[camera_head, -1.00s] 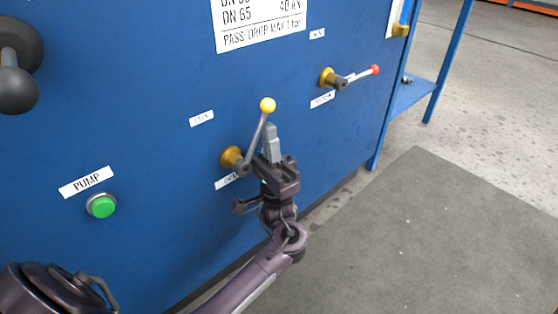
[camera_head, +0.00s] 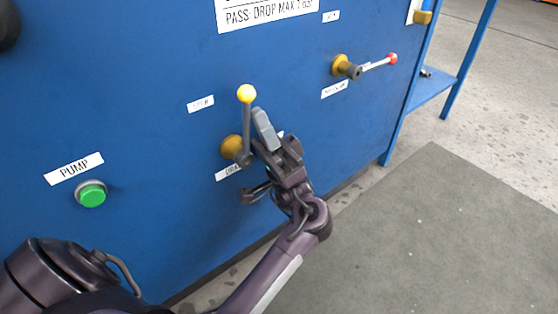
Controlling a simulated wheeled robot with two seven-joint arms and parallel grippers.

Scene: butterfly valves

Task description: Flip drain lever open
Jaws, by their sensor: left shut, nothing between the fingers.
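The drain lever (camera_head: 246,125) is a grey rod with a yellow ball on top, on a brass valve stem in the blue panel. It points nearly straight up in the head view. Its label, partly hidden by my gripper, is just below the stem. My left gripper (camera_head: 264,128) is shut and empty, with its grey fingers just right of the rod and below the ball. The fingers look close to the rod; I cannot tell whether they touch it. My right gripper is not in view.
A second lever with a red ball (camera_head: 392,59) sticks out to the right on the blue panel (camera_head: 150,120). A green PUMP button (camera_head: 91,194) is at the left. A blue-legged stand (camera_head: 432,88) is at the right. The grey floor mat (camera_head: 430,230) is clear.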

